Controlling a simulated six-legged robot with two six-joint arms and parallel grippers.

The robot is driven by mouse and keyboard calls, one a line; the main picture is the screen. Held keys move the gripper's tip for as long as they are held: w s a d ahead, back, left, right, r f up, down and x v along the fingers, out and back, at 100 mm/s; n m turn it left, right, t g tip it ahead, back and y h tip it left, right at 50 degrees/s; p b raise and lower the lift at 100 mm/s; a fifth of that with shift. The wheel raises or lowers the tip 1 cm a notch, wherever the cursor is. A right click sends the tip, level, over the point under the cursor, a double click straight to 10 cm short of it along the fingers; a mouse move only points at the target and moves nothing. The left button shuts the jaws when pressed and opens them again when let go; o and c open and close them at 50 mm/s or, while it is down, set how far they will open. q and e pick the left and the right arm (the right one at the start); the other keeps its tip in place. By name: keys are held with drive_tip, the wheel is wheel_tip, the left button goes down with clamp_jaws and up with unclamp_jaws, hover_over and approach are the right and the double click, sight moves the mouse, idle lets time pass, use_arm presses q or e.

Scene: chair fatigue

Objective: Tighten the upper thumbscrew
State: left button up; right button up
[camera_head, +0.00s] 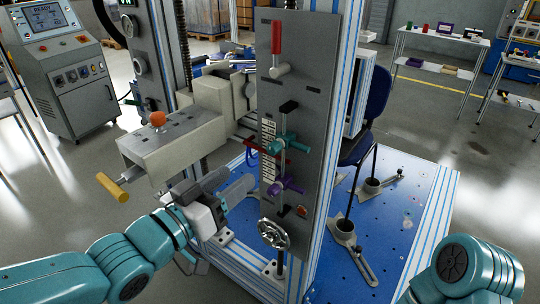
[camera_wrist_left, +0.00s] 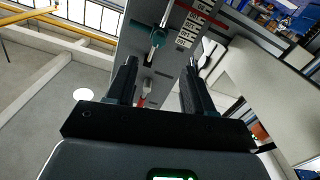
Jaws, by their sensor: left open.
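The upper thumbscrew (camera_head: 283,144) is teal with a crossbar and sits on the front of the upright grey plate (camera_head: 302,80). A purple lower thumbscrew (camera_head: 287,187) sits below it on the same plate. My left gripper (camera_head: 222,192) is left of the plate, lower than the teal thumbscrew and apart from it. In the left wrist view my left gripper (camera_wrist_left: 161,65) is open, with nothing visible between its fingers; the teal thumbscrew (camera_wrist_left: 158,37) shows beyond the fingertips. My right gripper is out of view; only my right arm shows at lower right.
A red-handled lever (camera_head: 277,45) is high on the plate and a handwheel (camera_head: 273,234) is low on it. A beam with an orange knob (camera_head: 157,119) and a yellow handle (camera_head: 112,187) projects above my left arm. A blue chair (camera_head: 372,115) stands behind the plate.

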sight(270, 152)
use_arm(q)
drive_tip(key=x, duration=1.1)
drive_tip(key=shift+w+d, duration=0.1)
drive_tip(key=shift+d, duration=0.1)
clamp_jaws()
